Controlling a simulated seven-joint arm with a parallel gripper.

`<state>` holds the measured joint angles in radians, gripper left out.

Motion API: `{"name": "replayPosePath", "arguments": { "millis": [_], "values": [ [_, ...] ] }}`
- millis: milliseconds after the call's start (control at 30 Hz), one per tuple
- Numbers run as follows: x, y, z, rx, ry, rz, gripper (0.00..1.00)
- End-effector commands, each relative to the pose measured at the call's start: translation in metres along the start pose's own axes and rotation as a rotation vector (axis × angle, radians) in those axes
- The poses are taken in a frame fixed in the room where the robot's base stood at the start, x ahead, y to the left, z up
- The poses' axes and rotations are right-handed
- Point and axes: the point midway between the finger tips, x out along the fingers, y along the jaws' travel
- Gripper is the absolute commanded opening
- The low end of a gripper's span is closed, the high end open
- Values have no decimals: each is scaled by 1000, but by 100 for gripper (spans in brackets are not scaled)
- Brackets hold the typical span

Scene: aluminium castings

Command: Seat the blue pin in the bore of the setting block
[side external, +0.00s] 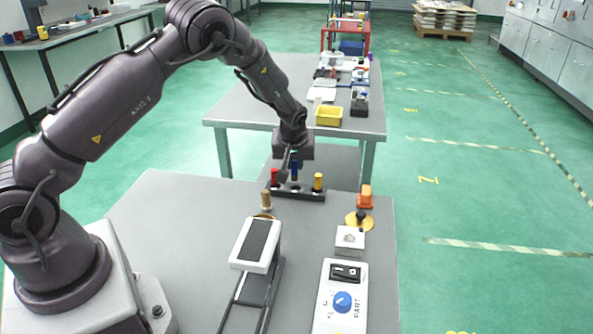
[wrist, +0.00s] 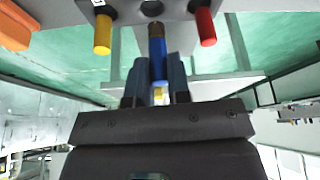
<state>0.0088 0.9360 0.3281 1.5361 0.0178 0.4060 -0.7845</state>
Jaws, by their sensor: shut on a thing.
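The blue pin (wrist: 157,58) is held between the two fingers of my gripper (wrist: 156,82) in the wrist view. Its far end is darker and brownish. In the side external view my gripper (side external: 294,160) holds the blue pin (side external: 295,172) upright over the middle of a dark rack (side external: 312,196). The pin's end looks clear of the rack's middle hole (wrist: 151,8), which shows empty in the wrist view. A pale square block (side external: 350,240) with a round mark on top, likely the setting block, stands nearer the camera to the right; its bore is too small to make out.
A red pin (side external: 274,176) and a yellow pin (side external: 318,181) stand in the rack on either side. An orange-topped piece (side external: 365,196) stands behind the pale block. A control box with a blue knob (side external: 342,302) and a padded white-framed piece (side external: 257,243) occupy the front.

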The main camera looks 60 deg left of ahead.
Motion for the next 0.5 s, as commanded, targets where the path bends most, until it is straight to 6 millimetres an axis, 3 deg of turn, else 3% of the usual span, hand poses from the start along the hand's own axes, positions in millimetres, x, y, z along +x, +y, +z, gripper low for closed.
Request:
{"name": "replayPosePath", "arguments": {
  "millis": [200, 500],
  "values": [
    [-61, -24, 13, -1, 1, 5, 0],
    [-105, -61, 50, 0, 0, 3, 0]
  ]
}}
